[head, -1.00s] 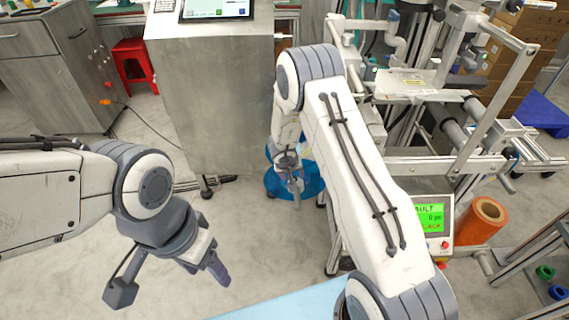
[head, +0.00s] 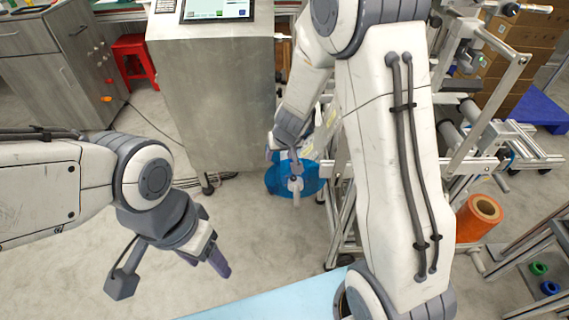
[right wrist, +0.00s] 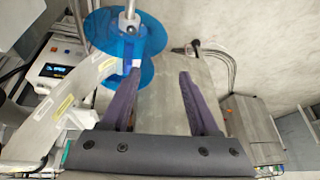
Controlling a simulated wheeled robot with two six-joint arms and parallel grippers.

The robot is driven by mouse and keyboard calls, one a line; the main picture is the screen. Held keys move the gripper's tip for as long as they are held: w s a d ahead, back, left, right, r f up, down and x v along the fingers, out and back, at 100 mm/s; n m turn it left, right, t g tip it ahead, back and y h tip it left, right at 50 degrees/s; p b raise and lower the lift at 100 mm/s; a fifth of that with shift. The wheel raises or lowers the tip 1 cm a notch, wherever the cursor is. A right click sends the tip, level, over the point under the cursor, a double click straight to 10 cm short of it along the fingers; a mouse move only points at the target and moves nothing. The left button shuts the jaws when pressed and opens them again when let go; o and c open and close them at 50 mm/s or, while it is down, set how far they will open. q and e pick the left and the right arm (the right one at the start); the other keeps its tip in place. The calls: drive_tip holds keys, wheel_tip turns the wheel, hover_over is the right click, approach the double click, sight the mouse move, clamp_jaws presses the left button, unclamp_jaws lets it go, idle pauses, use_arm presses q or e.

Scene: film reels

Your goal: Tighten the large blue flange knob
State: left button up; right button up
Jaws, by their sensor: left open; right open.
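The large blue flange (head: 312,182) is a round, see-through blue disc on a pale shaft, low beside the grey cabinet in the head view. In the right wrist view the blue flange (right wrist: 153,42) is at the upper left, with the metal shaft end and a blue hub part (right wrist: 128,68) at its middle. My right gripper (right wrist: 160,72) is open and empty, its left fingertip close to the flange's lower edge; contact cannot be told. In the head view my right gripper (head: 284,158) partly covers the disc. My left gripper (head: 219,264) is open, over bare floor.
A grey cabinet (head: 210,100) stands behind the flange. The metal machine frame (head: 460,150) is to its right, partly behind my right arm. An orange roll (head: 479,217) and small green (head: 539,268) and blue rings (head: 551,287) are at the right. The floor at left centre is clear.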

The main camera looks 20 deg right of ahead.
drive_tip(key=s+a+r+n+g+y, duration=0.1)
drive_tip(key=s+r, duration=0.3)
drive_tip(key=s, duration=0.4)
drive_tip(key=shift+s+r, duration=0.15)
drive_tip(key=shift+r, duration=0.25)
